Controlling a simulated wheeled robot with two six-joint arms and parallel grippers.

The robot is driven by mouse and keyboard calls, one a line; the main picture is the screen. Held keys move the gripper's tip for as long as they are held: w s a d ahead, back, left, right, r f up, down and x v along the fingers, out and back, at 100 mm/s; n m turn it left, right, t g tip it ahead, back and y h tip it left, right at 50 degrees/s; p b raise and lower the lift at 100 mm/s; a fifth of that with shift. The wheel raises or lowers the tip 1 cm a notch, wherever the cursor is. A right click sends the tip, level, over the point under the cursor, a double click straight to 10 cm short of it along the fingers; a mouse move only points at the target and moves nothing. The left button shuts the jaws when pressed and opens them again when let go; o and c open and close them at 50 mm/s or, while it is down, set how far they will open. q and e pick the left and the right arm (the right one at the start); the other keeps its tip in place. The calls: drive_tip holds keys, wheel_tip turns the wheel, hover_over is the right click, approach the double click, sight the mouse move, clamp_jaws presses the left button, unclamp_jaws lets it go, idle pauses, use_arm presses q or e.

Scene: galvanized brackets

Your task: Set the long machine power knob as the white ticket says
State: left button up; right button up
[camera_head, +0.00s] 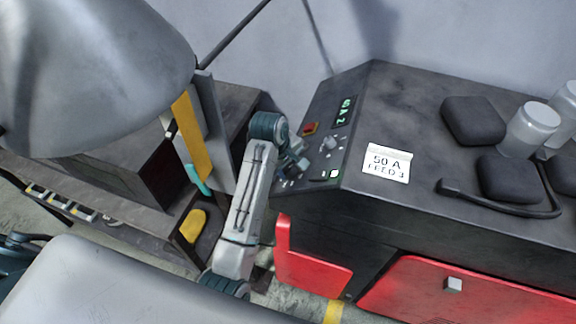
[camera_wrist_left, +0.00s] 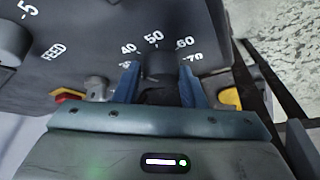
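The long machine (camera_head: 450,110) has a sloped control panel (camera_head: 318,160) at its left end. The white ticket (camera_head: 387,163) on its top reads "50 A FEED 3". My left gripper (camera_head: 296,163) is at the panel's lower left. In the left wrist view, my left gripper's blue fingers (camera_wrist_left: 160,82) stand on both sides of a dark knob (camera_wrist_left: 159,62), with 40, 50, 60 and 70 around it. A white tick shows by the 50. I cannot tell whether the fingers touch the knob. My right gripper is out of view.
A lit green display (camera_head: 345,112), a red switch (camera_head: 310,128) and another knob (camera_head: 330,143) are on the panel. The wrist view shows a FEED dial (camera_wrist_left: 12,42) with a 5 beside it. Black pads (camera_head: 472,120) and grey cylinders (camera_head: 530,130) stand on the right.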

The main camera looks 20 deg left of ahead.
use_arm(q)
drive_tip(key=shift+s+a+f+m+t, duration=0.1)
drive_tip(key=shift+m+t, duration=0.2)
drive_tip(key=shift+m, duration=0.2)
drive_tip(key=m+t+h, duration=0.1)
drive_tip(key=m, duration=0.1)
drive_tip(key=shift+s+m, duration=0.1)
drive_tip(key=shift+m, duration=0.3)
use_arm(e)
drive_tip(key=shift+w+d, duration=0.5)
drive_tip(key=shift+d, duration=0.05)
use_arm(q)
drive_tip(key=o, duration=0.7)
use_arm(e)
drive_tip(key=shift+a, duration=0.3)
